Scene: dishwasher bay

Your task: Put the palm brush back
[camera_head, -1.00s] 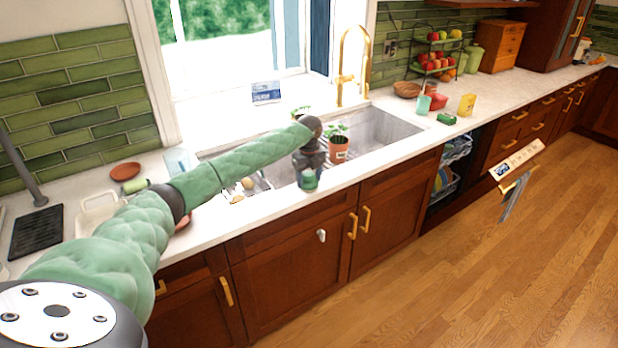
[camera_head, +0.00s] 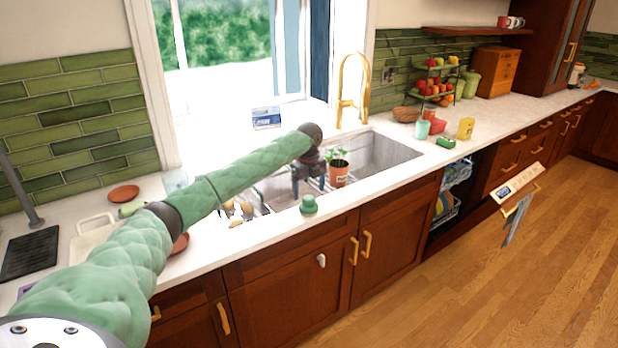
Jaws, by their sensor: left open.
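The palm brush (camera_head: 308,204), a small green knobbed brush, stands on the counter's front strip just before the sink (camera_head: 375,155). My left arm reaches across from the left. My left gripper (camera_head: 308,188) points down with its fingers apart and empty, just behind the brush in the picture. A small gap seems to lie between the fingers and the brush, though the exact depth is hard to tell. My right gripper is not in view.
A potted plant (camera_head: 339,172) stands close to the right of my left gripper. The gold faucet (camera_head: 351,90) rises behind the sink. A green sponge (camera_head: 446,142) and a yellow box (camera_head: 465,128) are on the right counter.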

